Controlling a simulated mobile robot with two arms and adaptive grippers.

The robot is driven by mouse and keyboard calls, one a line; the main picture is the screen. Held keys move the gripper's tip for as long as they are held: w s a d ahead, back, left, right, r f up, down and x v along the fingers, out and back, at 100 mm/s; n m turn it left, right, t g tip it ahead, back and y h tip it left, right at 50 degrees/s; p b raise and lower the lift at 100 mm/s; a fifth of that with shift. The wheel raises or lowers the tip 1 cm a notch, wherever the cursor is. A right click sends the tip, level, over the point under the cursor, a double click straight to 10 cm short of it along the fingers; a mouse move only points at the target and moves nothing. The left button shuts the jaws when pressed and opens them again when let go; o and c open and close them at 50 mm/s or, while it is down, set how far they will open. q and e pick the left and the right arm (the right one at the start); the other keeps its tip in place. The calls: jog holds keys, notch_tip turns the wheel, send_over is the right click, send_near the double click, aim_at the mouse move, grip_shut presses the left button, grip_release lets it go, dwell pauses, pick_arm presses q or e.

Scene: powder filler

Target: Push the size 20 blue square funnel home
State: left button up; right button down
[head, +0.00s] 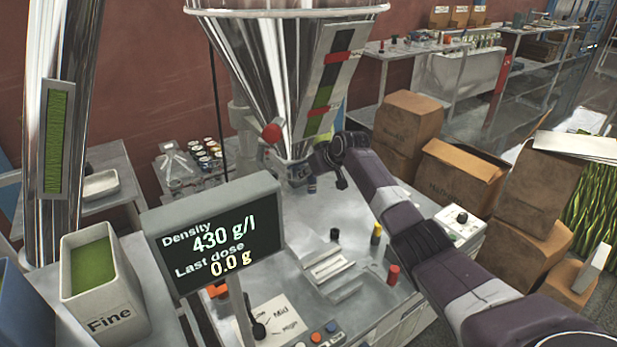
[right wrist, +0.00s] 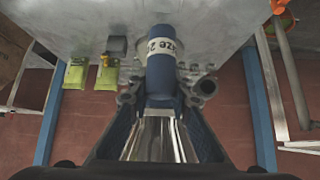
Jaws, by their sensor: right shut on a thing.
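The blue funnel (right wrist: 163,75) has a pale label band reading in part "ze 2", the rest cut off by its curve. In the right wrist view it stands between the fingers of my right gripper (right wrist: 165,98), which is shut on it. A shiny metal cone (right wrist: 155,138) shows between the fingers below it. In the head view the right gripper (head: 300,171) is under the big steel hopper (head: 275,75), at its narrow outlet. A small dark blue end of the funnel (head: 312,187) shows there. The joint between funnel and outlet is hidden. My left gripper is not in view.
A display (head: 215,235) reads density 430 g/l, last dose 0.0 g. A bin marked Fine (head: 100,290) stands at left. The steel worktop carries a tray (head: 328,265) and black, yellow and red small items. Cardboard boxes (head: 455,180) stand right, behind my arm.

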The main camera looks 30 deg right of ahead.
jog(key=shift+w+r, duration=0.1)
jog(key=c, duration=1.7)
grip_release()
jog(key=v, duration=1.2)
